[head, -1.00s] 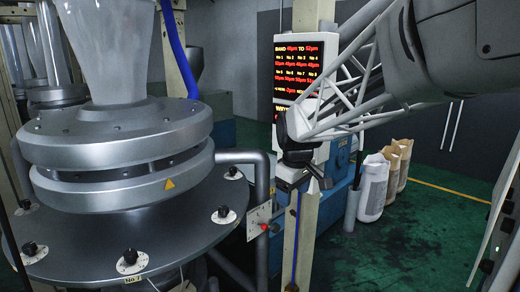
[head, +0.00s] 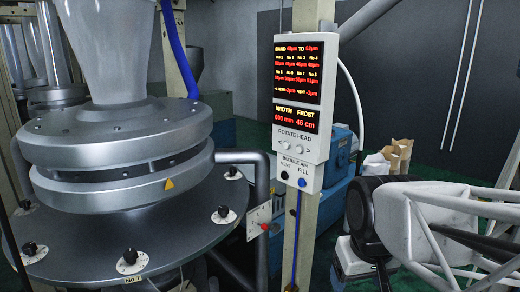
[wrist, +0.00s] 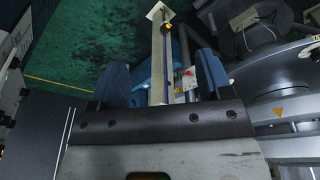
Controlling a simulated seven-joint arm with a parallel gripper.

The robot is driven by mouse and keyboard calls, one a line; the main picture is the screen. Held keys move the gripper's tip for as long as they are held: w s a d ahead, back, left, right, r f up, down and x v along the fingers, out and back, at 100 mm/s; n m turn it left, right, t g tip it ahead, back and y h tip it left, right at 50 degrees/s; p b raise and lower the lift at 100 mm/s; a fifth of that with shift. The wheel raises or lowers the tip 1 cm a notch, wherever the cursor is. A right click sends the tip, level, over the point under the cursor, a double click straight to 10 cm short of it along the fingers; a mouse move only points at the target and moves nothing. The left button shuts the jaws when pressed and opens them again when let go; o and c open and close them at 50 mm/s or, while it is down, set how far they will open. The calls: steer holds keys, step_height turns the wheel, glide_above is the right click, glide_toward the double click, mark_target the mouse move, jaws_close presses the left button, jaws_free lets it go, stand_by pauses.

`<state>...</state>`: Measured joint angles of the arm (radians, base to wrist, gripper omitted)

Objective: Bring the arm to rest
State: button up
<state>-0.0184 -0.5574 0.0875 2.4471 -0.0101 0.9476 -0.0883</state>
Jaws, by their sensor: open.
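My gripper (wrist: 163,62) is open in the wrist view, with a blue finger on each side and nothing held between them. In the head view my white lattice arm and its black wrist part stand at the lower right, right of the post with the display panel (head: 297,100). My fingers are hard to make out in that view. The panel shows red and yellow figures, a rotate-head row and vent and fill ports; no part of my arm covers it.
The grey round die head (head: 115,150) with black knobs around its plate fills the left. A small box with a red button (head: 264,227) sits beside the post (head: 297,235). Blue machinery and paper sacks (head: 398,152) stand behind my arm. Green floor shows at the upper left of the wrist view.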

steer(key=shift+m, duration=0.7)
steer(key=s, duration=0.1)
steer(key=s+f, duration=0.1)
steer(key=s, duration=0.1)
steer(key=s+d+f, duration=0.1)
steer(key=shift+s, duration=0.35)
